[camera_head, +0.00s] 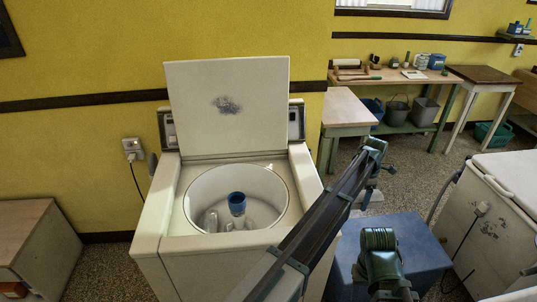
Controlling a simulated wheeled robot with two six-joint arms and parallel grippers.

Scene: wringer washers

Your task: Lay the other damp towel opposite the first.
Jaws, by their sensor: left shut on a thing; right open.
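The washer (165,215) stands with its lid (225,95) raised and its round tub open. A blue-capped agitator (237,203) stands in the tub. A pale shape (211,221) lies left of it; I cannot tell whether it is a towel or part of the agitator. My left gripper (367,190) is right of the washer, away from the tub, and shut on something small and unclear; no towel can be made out. My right gripper (393,292) is low at the right, over the blue box, open, its fingers hardly visible.
The blue box (422,246) stands right of the washer. A white chest-like appliance (497,205) is at the far right. A workbench (415,77) with buckets (397,110) below stands behind. My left arm crosses the washer's front right corner. Floor shows behind the box.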

